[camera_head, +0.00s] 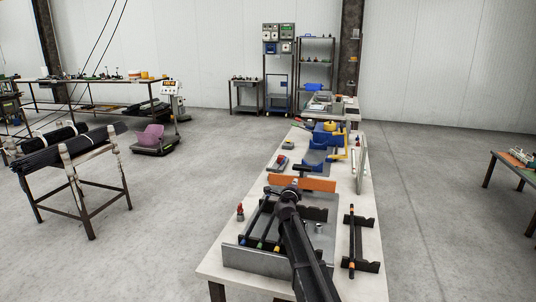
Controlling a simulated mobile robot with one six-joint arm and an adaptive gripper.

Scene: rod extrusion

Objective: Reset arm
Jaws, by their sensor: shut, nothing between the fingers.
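My arm (304,245) reaches up from the bottom edge over the workbench, dark and partly covering a grey metal fixture tray (252,260). My gripper (290,191) is at the far end of the arm, near the orange bar at the tray's back. It is small and dark here, and its fingers look closed with nothing held. Rods with blue, green and yellow ends (258,224) lie in the left part of the tray. The arm hides part of the tray.
The workbench (223,254) also holds a black rod stand (352,240) at right, a small red-topped item (240,211) at left, and a blue machine (322,150) farther back. A rack of black rods (70,150) stands at left. Open floor (180,230) surrounds the bench.

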